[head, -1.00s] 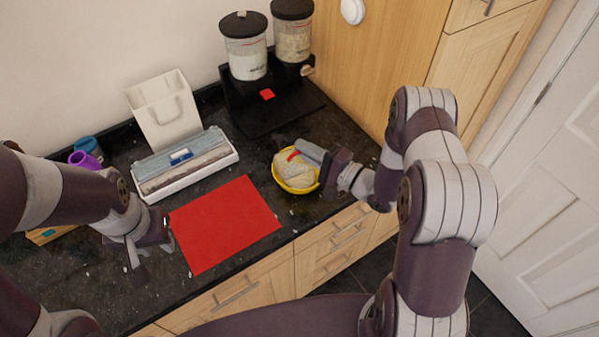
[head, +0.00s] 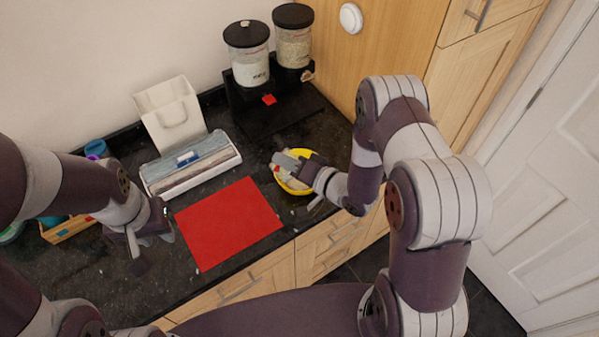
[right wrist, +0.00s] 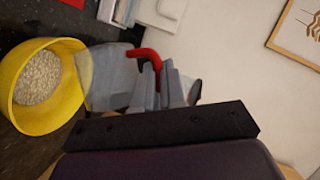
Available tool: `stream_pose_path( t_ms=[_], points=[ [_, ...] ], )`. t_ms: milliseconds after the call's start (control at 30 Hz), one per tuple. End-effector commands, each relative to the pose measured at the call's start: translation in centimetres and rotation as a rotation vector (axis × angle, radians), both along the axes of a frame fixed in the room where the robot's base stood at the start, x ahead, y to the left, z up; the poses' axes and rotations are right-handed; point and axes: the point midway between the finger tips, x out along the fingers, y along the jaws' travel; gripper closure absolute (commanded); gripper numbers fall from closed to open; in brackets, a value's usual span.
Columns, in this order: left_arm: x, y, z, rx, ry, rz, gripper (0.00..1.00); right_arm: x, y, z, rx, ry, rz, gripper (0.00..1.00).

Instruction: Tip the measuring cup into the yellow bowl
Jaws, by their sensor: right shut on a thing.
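The yellow bowl (head: 301,154) stands on the dark counter, partly hidden by my right gripper. In the right wrist view, the bowl (right wrist: 20,110) holds pale grains. My right gripper (head: 300,166) is shut on the measuring cup at the bowl. The clear cup (right wrist: 105,80) with its red handle (right wrist: 146,56) shows between bowl and fingers in the right wrist view. The cup lies on its side with its mouth end towards the bowl. I see no grains in it. My left gripper (head: 150,240) looks open and empty, left of the red mat.
A red mat (head: 228,222) lies left of the bowl. Two grain dispensers (head: 249,66) stand behind. A white box-shaped holder (head: 168,115) and a long tray (head: 192,165) are at the back left. A wooden caddy (head: 68,228) is at the far left.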

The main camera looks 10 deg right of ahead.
Motion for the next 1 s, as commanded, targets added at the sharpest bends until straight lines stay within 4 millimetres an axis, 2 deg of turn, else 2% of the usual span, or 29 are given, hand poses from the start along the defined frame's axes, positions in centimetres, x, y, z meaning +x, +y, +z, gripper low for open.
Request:
stream_pose_path(
  t_ms=[100,167,400,500,767,900,1000],
  points=[
    [0.0,0.0,0.0,0.000,0.000,0.000,0.65,0.0,0.1,-0.1,-0.020,-0.009,0.001,1.00],
    [0.0,0.0,0.0,0.000,0.000,0.000,0.65,-0.2,0.5,-0.4,-0.096,-0.035,0.003,1.00],
    [0.0,0.0,-1.6,0.000,0.000,0.000,0.65,-1.0,2.7,-3.5,-0.637,-0.235,0.008,1.00],
    [0.0,0.0,-2.0,0.000,0.000,0.000,0.65,-1.1,3.0,-3.9,-0.768,-0.282,0.004,1.00],
    [0.0,0.0,-1.9,0.000,0.000,0.000,0.65,-1.0,2.9,-3.9,-0.803,-0.292,-0.001,1.00],
    [0.0,0.0,-3.7,0.000,0.000,0.000,0.65,-1.1,3.0,-5.6,-0.951,-0.348,0.001,1.00],
    [0.0,0.0,-3.7,0.000,0.000,0.000,0.65,-1.1,2.9,-5.5,-0.999,-0.365,0.000,1.00]
  ],
)
